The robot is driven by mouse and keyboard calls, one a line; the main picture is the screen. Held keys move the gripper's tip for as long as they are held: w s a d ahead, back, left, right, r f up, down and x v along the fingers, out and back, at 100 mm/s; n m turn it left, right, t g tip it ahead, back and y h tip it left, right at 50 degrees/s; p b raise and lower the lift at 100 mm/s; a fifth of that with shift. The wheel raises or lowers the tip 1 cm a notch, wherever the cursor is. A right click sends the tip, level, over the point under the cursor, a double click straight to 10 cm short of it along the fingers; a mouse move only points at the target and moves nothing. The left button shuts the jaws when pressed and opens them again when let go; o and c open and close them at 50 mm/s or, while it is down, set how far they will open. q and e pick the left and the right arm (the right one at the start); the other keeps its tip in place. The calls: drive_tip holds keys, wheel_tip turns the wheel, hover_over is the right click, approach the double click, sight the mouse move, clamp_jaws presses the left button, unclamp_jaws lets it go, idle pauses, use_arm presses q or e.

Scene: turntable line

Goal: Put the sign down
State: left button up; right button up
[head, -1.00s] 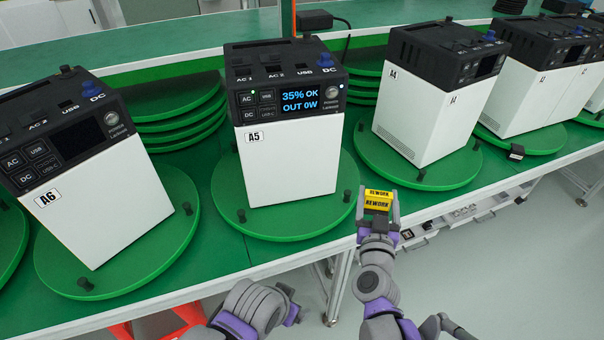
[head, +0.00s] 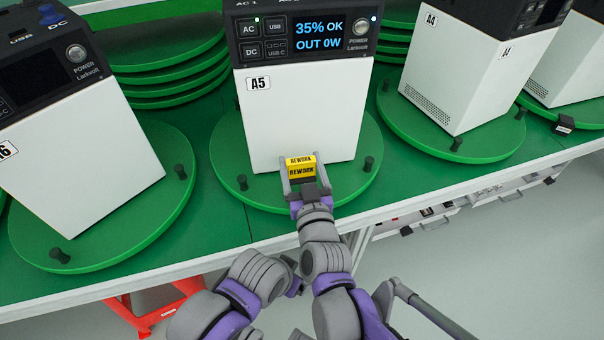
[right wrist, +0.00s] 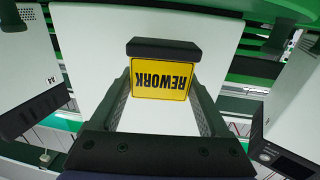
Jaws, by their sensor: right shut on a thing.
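The yellow sign (head: 301,170) with black "REWORK" lettering is held in my right gripper (head: 302,183), which is shut on it. It is just in front of the white face of the power station marked A5 (head: 292,123), above the front part of the green turntable (head: 232,160). I cannot tell whether the sign touches the turntable. In the right wrist view the sign (right wrist: 161,77) sits between the two fingers, its text upside down, with a dark bar along its edge. My left gripper (head: 293,288) is low, below the table edge, partly hidden; its jaws are not clear.
The A5 screen (head: 318,37) reads 35% OK, OUT 0W. Black pegs (head: 369,163) stand on the turntable rim. Power stations A6 (head: 80,150) and A4 (head: 465,80) stand on neighbouring turntables. A red frame (head: 155,308) is below the bench.

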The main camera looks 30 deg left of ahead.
sight(302, 178)
drive_tip(key=shift+f+b, duration=0.6)
drive_tip(key=shift+f, duration=1.05)
drive_tip(key=shift+f, duration=0.15)
drive_tip(key=o, duration=1.3)
